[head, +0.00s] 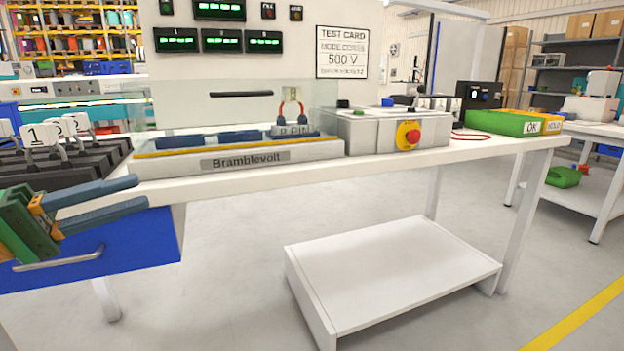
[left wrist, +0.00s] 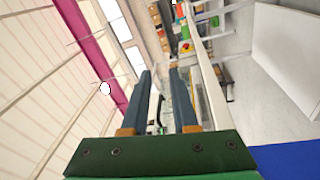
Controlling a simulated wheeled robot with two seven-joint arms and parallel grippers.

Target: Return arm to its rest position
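My left gripper (head: 118,202) is at the left of the head view, in front of the blue drawer unit and the left end of the bench. Its two blue-grey fingers are spread apart with nothing between them. In the left wrist view the same fingers (left wrist: 160,100) stand apart and empty, pointing along the bench edge. My right gripper and arm are in neither view.
The white bench (head: 400,165) carries the Bramblevolt tester (head: 235,160), a grey box with a red emergency button (head: 408,135), and a green OK bin (head: 500,123). Black numbered holders (head: 60,165) stand near my left gripper. A blue drawer (head: 120,250) is below it. A low white platform (head: 390,265) stands on the floor.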

